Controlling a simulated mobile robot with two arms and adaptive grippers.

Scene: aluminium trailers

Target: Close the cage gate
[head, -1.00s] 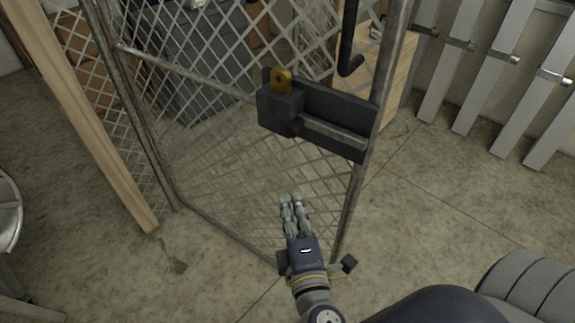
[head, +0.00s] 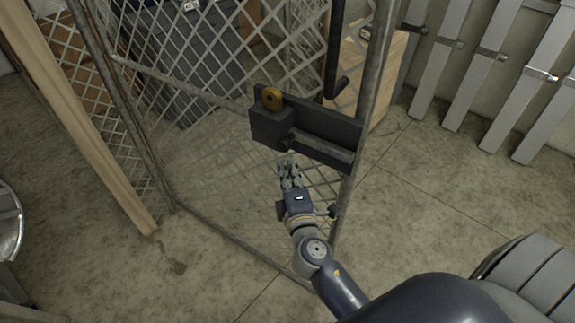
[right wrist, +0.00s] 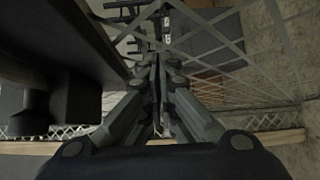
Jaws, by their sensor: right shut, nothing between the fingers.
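The cage gate (head: 215,148) is a metal-framed wire mesh panel, standing ajar in the head view. My right gripper (head: 287,166) is shut and empty, just below the latch box and in front of the mesh. I cannot tell whether it touches the gate. In the right wrist view the closed fingers (right wrist: 158,65) point at the mesh (right wrist: 240,50), with the dark underside of the latch at the left. My left gripper is not in view.
A wooden post (head: 80,120) stands at the left of the gate. Dark bins (head: 185,55) and a wooden box (head: 362,75) are behind the mesh. Grey slats (head: 490,60) lean at the upper right. A grey rounded object (head: 525,275) is at lower right. Concrete floor (head: 430,200) is clear at right.

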